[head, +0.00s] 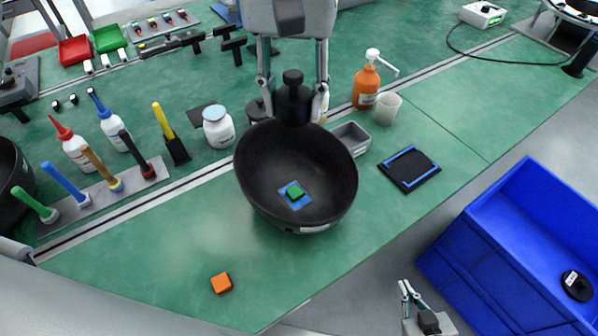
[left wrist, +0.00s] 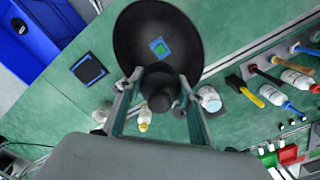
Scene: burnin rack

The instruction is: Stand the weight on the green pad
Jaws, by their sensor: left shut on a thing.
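My left gripper (head: 293,103) is shut on the black weight (head: 292,84), a dark cylinder with a knob on top. It holds the weight upright at the far rim of the black bowl (head: 255,170), where the two overlap in the head view. In the left wrist view the weight (left wrist: 158,92) is between the fingers, beside the bowl (left wrist: 135,35).
A grey tray (head: 350,138), white cup (head: 387,107) and orange pump bottle (head: 366,88) stand right of the weight. A blue-framed black pad (head: 409,169) lies right of the bowl. An orange block (head: 221,283) lies in front. Bottles and tools fill the left.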

